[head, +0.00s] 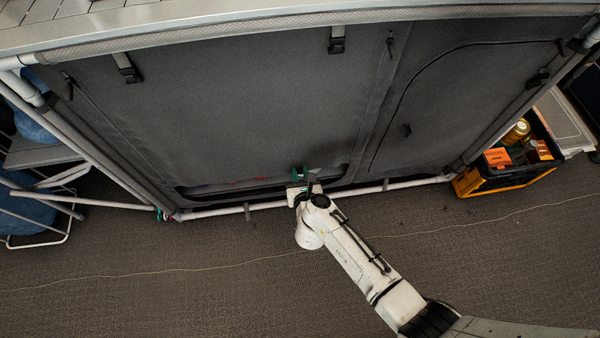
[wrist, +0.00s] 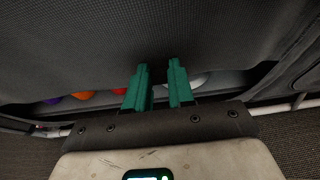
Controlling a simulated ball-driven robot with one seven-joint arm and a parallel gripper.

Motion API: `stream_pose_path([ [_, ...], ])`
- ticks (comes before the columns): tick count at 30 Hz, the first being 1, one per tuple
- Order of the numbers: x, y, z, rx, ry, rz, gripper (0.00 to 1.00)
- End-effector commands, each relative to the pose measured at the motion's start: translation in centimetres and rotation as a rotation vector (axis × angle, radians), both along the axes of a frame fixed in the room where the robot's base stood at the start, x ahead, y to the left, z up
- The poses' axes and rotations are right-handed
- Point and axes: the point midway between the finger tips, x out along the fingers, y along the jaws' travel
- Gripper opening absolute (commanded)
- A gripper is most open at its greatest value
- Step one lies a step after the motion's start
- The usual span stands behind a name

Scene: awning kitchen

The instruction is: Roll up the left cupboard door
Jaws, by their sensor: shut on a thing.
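The left cupboard door (head: 240,100) is a wide dark grey fabric panel that hangs down over most of the cupboard front. Its lower edge stands slightly clear of the frame, leaving a narrow dark gap. My gripper (head: 305,174) is at this lower edge, right of the door's middle, with its green fingers shut on the door. In the wrist view, the fabric (wrist: 150,30) fills the top, and the fingers of my gripper (wrist: 158,70) meet its lower part. The exact pinch at the fingertips is hard to make out.
Purple, orange and white things show in the gap. Straps with black buckles (head: 127,68) hang from the top edge. The right door (head: 455,100) is closed. A black and yellow crate (head: 490,178) stands at right, white-framed shelves (head: 45,150) at left. The carpet in front is clear.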

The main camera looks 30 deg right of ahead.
Motion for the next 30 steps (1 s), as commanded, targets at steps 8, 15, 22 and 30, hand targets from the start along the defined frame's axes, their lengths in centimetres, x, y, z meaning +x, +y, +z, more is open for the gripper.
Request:
stream_pose_path([
  [8, 0.0, 0.0, 7.3, 0.001, 0.000, 0.000, 0.00],
  [15, 0.0, 0.0, 12.4, 0.001, 0.000, 0.000, 0.00],
  [22, 0.0, 0.0, 17.5, 0.001, 0.000, 0.000, 0.00],
  [30, 0.0, 0.0, 23.4, 0.000, 0.000, 0.001, 0.00],
])
